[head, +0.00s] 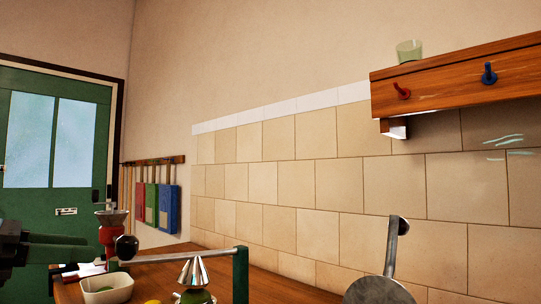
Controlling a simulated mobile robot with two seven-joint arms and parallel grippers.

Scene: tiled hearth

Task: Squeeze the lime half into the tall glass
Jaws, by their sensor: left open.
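A lever press stands at the front of the wooden counter: a green post (240,276), a grey bar (190,250) with a black knob (126,247) at its left end, and a shiny metal cone (193,270) under the bar. A rounded green thing (196,297) shows just below the cone, cut off by the frame; I cannot tell if it is the lime half. I cannot make out a tall glass at the press. My left gripper (84,246) is at the left edge, open, left of the knob and apart from it. My right gripper is out of view.
A metal pan-like thing (378,292) is at lower right. A pale green glass (409,51) stands on the wooden shelf (450,82). Tiled wall lies behind.

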